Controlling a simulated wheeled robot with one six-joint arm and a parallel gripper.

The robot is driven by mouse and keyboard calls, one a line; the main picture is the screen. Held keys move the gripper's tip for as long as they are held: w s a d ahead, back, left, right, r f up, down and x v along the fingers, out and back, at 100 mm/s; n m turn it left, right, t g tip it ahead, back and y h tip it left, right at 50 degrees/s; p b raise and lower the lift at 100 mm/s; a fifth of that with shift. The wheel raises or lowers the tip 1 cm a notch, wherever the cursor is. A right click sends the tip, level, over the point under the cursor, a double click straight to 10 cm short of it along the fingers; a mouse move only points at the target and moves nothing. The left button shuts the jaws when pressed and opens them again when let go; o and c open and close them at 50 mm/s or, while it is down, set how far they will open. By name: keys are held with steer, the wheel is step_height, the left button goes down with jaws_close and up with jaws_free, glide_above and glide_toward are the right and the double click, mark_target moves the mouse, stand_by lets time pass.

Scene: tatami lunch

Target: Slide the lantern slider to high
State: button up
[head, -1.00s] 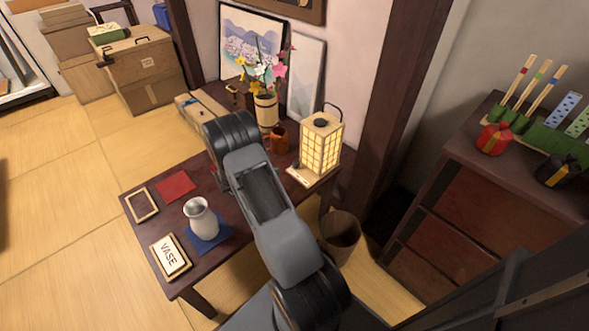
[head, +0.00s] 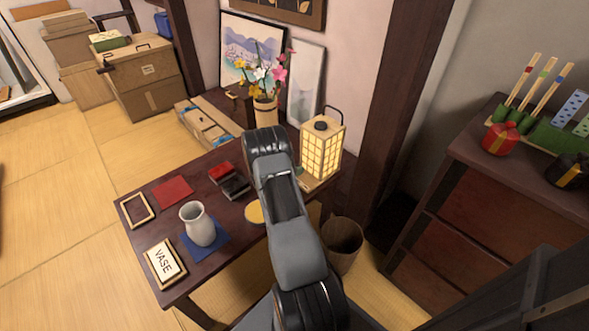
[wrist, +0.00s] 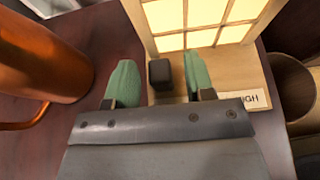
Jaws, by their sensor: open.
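The lantern (head: 322,152) is a lit paper box in a pale wood frame, upright at the right end of the low dark table. In the wrist view its lit panes (wrist: 205,12) show above its wooden base. A small dark slider knob (wrist: 160,74) stands on that base. A label (wrist: 250,99) reading partly "IGH" lies at the base's right; its left part is hidden by my gripper. My gripper (wrist: 158,64) is open, its two green fingers on either side of the knob, with visible gaps. In the head view my arm mostly hides the gripper.
A copper mug (wrist: 42,55) stands close left of my fingers in the wrist view. The table also holds a flower vase (head: 265,108), a white vase (head: 198,225) and a red and black box (head: 229,181). A bin (head: 342,244) stands below the lantern.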

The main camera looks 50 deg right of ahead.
steer(key=shift+d, duration=0.1)
jaws_close()
stand_by(0.5)
